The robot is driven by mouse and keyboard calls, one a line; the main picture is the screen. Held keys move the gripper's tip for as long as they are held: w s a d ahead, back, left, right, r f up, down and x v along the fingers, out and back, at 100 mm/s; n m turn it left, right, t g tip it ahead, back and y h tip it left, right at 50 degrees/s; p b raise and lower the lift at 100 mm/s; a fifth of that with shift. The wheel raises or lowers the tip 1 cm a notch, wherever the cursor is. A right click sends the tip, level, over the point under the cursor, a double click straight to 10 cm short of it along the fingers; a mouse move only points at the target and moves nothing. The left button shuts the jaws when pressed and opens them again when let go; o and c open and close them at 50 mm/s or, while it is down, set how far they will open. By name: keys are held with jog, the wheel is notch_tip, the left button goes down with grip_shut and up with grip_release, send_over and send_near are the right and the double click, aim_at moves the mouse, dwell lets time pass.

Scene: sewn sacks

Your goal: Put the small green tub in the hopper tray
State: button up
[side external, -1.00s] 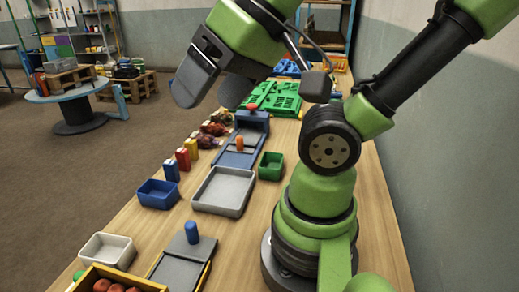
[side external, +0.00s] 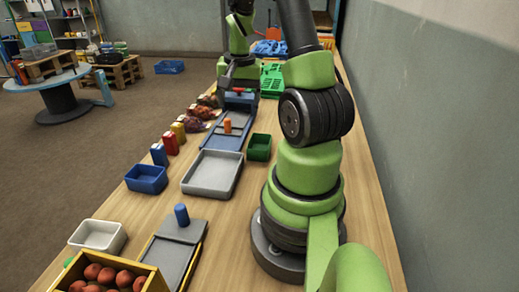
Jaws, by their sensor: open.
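The small green tub (side external: 259,147) stands upright on the wooden table, just right of a blue sloped board. It looks empty. A shallow grey tray (side external: 190,190), which looks like the hopper tray, lies in front and to the left of the tub, with a bare floor.
The blue board (side external: 216,138) carries an orange peg (side external: 227,126). A blue bin (side external: 147,179), several small boxes and net sacks line the left edge. A white bin (side external: 97,237), a yellow crate of red balls and a grey board with a blue peg (side external: 182,215) are nearer.

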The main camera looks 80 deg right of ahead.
aim_at(259, 145)
jog(key=s+d+f, duration=0.1)
jog(key=f, duration=0.2)
jog(key=s+d+f+m, duration=0.1)
jog(key=s+f, duration=0.1)
jog(key=f, duration=0.1)
jog(key=s+d+f+m, duration=0.1)
jog(key=f, duration=0.3)
jog(key=shift+s+d+g+y, duration=0.1)
jog(key=shift+s+g+y, duration=0.15)
jog(key=shift+g+y, duration=0.15)
jog(key=f, duration=0.5)
jog(key=shift+a+f, duration=0.25)
jog(key=shift+a, duration=0.05)
jog(key=c, duration=0.7)
jog(key=shift+c, duration=0.2)
jog(key=shift+r, duration=0.15)
